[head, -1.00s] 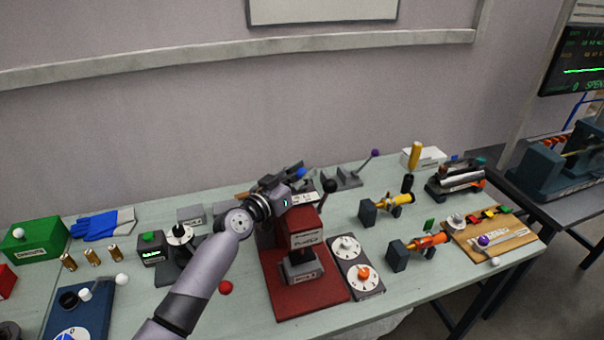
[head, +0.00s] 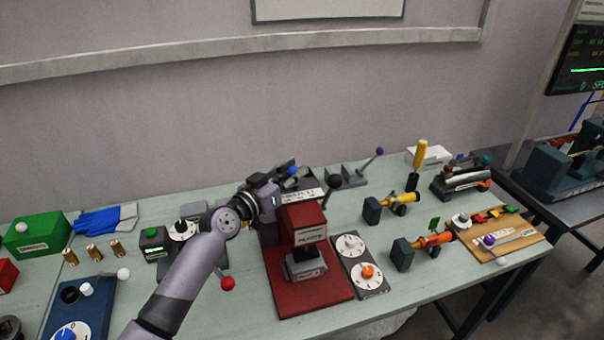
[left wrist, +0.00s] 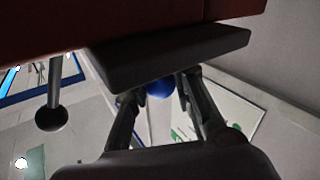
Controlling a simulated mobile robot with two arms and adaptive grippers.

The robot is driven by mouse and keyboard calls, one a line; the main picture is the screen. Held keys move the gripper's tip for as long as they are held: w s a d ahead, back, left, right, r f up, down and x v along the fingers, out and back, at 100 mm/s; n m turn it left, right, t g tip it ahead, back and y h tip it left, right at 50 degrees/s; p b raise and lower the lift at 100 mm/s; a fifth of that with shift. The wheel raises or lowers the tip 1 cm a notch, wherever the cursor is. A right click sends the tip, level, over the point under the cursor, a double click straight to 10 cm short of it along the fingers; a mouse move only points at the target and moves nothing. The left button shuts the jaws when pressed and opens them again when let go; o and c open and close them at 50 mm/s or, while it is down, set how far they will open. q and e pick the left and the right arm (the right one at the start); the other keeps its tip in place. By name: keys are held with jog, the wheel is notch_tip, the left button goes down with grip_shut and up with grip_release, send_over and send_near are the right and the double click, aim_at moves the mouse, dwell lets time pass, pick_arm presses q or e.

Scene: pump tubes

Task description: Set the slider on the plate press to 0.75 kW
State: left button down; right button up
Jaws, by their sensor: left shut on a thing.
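The plate press (head: 310,238) is a dark red machine on a red base, right of my left arm in the head view. Behind its top is a grey panel with a light, marked scale strip (head: 309,195); the marks are too small to read. A blue knob (head: 292,171) shows there, at the tips of my left gripper (head: 285,175). In the left wrist view, the blue knob (left wrist: 160,88) sits between the two fingers of my left gripper (left wrist: 160,95), which is shut on it. The knob's setting cannot be read. My right gripper is not in view.
A black-knobbed lever (head: 334,182) stands at the press's right. A dial box (head: 358,262) lies beside the base. Yellow (head: 398,200) and orange (head: 432,240) tubes lie farther right. A red ball-ended lever (head: 228,283) is below my arm.

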pick_arm(q)
jog(key=c, duration=1.6)
grip_release()
jog(key=shift+w+d, duration=0.1)
jog(key=shift+d, duration=0.1)
jog(key=shift+o, duration=1.3)
jog(key=shift+a, duration=0.1)
jog(key=v, duration=1.2)
